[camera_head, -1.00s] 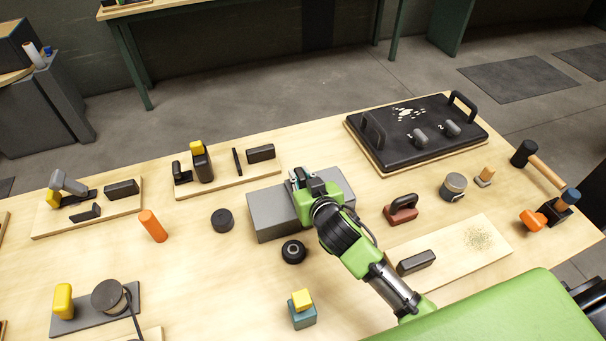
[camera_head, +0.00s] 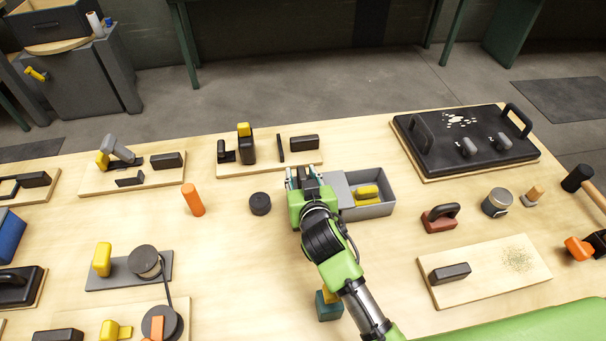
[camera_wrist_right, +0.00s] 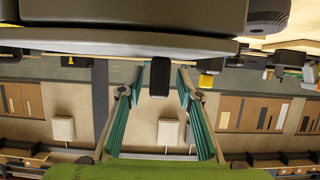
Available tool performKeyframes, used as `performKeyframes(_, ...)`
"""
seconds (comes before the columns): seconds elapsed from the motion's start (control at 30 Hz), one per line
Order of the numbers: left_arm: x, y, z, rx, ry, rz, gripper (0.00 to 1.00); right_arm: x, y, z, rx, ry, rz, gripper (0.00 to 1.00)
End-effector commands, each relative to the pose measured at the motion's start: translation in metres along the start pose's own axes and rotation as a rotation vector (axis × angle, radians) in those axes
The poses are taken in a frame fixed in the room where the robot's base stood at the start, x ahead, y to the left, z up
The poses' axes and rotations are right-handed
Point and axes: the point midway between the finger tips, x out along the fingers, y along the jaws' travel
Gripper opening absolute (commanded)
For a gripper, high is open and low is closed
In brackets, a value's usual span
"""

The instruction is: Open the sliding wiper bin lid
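The grey wiper bin (camera_head: 372,211) sits mid-table in the head view, its right part uncovered and yellow items (camera_head: 367,192) showing inside. Its grey lid (camera_head: 340,186) lies to the left side, partly hidden by my right gripper. My right gripper (camera_head: 307,178) is at the lid's left part. In the right wrist view its two fingers (camera_wrist_right: 156,92) stand apart, one on each side of a dark knob (camera_wrist_right: 160,77), with a gap at least on the left. My left gripper is not in view.
A teal block (camera_head: 328,311) is near the forearm. A red-brown handled block (camera_head: 440,218) stands right of the bin. Bare table lies in front of the bin.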

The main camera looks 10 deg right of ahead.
Motion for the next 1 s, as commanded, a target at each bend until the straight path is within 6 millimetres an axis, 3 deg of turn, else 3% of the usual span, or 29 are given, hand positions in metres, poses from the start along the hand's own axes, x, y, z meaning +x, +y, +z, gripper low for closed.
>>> performKeyframes(0.33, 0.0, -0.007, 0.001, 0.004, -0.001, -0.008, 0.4, -0.005, 0.0, 0.0, 0.002, 0.0, 0.0, 0.32)
performKeyframes(0.73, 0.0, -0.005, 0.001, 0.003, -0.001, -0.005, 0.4, -0.064, -0.001, 0.001, 0.002, -0.001, -0.001, 0.32)
performKeyframes(1.0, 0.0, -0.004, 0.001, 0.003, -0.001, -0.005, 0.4, -0.075, 0.0, 0.0, 0.0, 0.0, 0.0, 0.32)
